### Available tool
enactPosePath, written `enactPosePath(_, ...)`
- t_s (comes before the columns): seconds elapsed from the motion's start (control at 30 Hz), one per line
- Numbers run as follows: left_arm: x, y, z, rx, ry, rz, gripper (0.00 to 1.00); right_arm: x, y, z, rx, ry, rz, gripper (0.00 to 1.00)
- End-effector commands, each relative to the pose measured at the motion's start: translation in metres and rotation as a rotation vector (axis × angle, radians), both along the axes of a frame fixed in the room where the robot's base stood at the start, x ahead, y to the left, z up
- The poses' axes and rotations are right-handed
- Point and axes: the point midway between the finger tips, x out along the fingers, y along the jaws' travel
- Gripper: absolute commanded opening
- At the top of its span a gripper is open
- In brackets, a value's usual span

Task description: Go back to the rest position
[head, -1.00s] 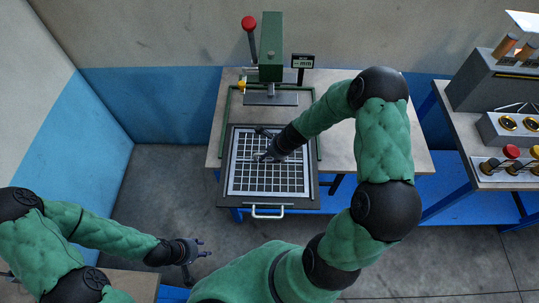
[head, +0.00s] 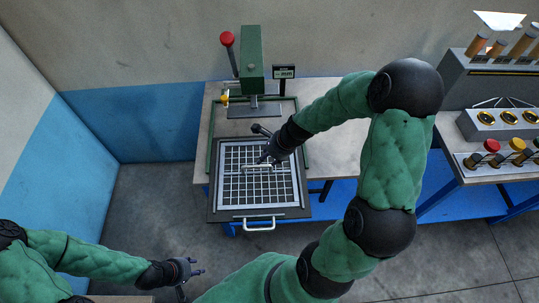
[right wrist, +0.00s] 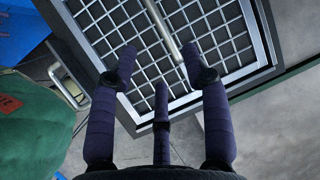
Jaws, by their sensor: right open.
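My right gripper (head: 266,158) is open and empty over the upper middle of a sieve frame (head: 258,211), a dark square frame with a pale wire grid. In the right wrist view its dark fingers (right wrist: 160,75) are spread above the same frame (right wrist: 258,28), with space between them. A thin light metal bar (head: 258,168) lies across the grid; it also shows in the right wrist view (right wrist: 163,27), apart from the fingers. My left gripper (head: 191,280) is at the lower left over the floor, its fingers apart and empty.
A green press (head: 252,55) with a red-knobbed lever (head: 228,40) and a small display (head: 284,72) stand behind the frame on the table (head: 340,150). A side bench (head: 475,172) at right holds several knobbed items. The floor (head: 140,205) at left is clear.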

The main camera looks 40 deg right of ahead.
Motion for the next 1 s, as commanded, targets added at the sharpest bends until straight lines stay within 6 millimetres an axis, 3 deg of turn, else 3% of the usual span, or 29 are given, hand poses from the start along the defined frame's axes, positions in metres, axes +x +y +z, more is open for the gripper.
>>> enactPosePath(0.2, 0.0, 0.0, 0.0, 0.0, 0.0, 0.0, 0.4, -0.004, -0.003, 0.011, -0.001, 0.001, 0.0, 0.48)
enactPosePath(0.77, 0.0, 0.0, 0.001, 0.0, 0.0, 0.0, 0.4, -0.004, -0.003, 0.011, -0.001, 0.0, 0.001, 0.48)
enactPosePath(0.87, 0.0, 0.0, 0.008, 0.0, 0.0, 0.0, 0.4, -0.004, -0.003, 0.019, -0.001, 0.0, 0.001, 0.48)
enactPosePath(1.0, 0.0, 0.0, 0.033, 0.0, 0.0, 0.0, 0.4, -0.004, -0.003, 0.044, -0.002, -0.001, 0.0, 0.48)
